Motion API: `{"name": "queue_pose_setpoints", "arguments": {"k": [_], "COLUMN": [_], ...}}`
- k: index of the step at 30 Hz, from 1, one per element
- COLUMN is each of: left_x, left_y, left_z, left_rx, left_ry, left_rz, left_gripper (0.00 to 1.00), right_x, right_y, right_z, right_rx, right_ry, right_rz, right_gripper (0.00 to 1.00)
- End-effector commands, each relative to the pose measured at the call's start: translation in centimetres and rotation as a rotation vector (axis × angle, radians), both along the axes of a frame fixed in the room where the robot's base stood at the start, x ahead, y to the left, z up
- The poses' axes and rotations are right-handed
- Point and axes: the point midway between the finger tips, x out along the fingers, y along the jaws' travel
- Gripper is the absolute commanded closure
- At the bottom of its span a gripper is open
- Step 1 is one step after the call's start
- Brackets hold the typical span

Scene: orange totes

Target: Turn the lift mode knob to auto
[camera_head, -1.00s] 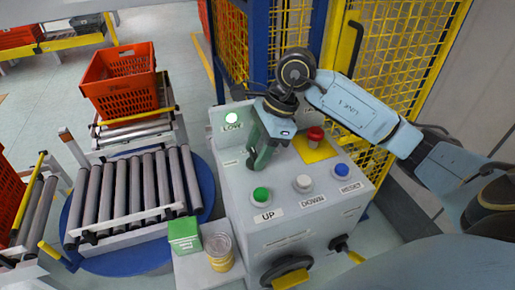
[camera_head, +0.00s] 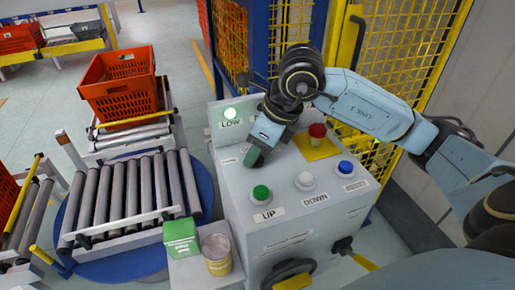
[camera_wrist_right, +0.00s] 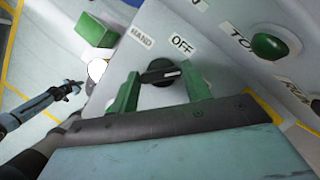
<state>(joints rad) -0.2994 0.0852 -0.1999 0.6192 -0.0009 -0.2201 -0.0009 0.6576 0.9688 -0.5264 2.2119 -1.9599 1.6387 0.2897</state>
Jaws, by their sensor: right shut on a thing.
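A black lift mode knob (camera_wrist_right: 160,72) shows in the right wrist view, with HAND and OFF labels above it. A third label nearby is only partly legible, showing TO. The knob sits between the two green fingers of my right gripper (camera_wrist_right: 162,95), which is shut on it. The knob's white mark points right in that view. In the head view my right gripper (camera_head: 255,154) reaches down onto the grey control box (camera_head: 235,205), and its fingers hide the knob. A small blue-grey arm end (camera_wrist_right: 70,90), seemingly my left gripper, shows at the wrist view's left; its jaws are unclear.
The box carries a green UP button (camera_head: 261,193), a white DOWN button (camera_head: 305,180), a blue button (camera_head: 346,167) and a red button (camera_head: 317,131). A lit LOW lamp (camera_head: 231,113) stands behind. A green carton (camera_head: 181,238) and a can (camera_head: 217,254) stand left.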

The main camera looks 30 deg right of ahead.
Motion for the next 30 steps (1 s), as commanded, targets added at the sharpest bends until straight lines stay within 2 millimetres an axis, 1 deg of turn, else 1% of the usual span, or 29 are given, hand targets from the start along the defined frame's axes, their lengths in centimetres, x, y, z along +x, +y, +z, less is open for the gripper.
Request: {"name": "queue_pose_setpoints", "arguments": {"k": [6,9,20,21,25,26,30], "left_x": [0.0,0.0,-0.1,-0.1,0.0,0.0,0.0], "left_y": [1.2,1.4,1.1,1.0,0.7,0.7,0.6], "left_z": [-0.2,-0.3,-0.3,-0.3,-0.3,-0.3,-0.3], "left_rx": [0.015,0.018,0.014,0.013,0.010,0.010,0.009], "left_ry": [0.000,0.001,0.002,0.002,0.002,0.002,0.001], "left_rz": [-0.006,-0.006,-0.005,-0.004,-0.003,-0.003,-0.002], "left_gripper": [1.00,1.00,1.00,1.00,1.00,1.00,1.00], "right_x": [0.0,0.0,0.0,0.0,0.0,0.0,0.0], "right_y": [0.0,0.0,0.0,0.0,0.0,0.0,0.0], "right_z": [0.1,0.1,0.1,0.1,0.1,0.1,0.1], "right_rx": [-0.001,-0.001,0.001,0.001,0.001,0.000,0.000], "right_ry": [-0.003,-0.003,-0.003,-0.003,-0.002,-0.001,0.000], "right_rz": [-0.057,-0.067,-0.073,-0.073,-0.072,-0.072,-0.070], "right_gripper": [0.76,0.75,0.75,0.50,0.33,0.31,0.31]}}
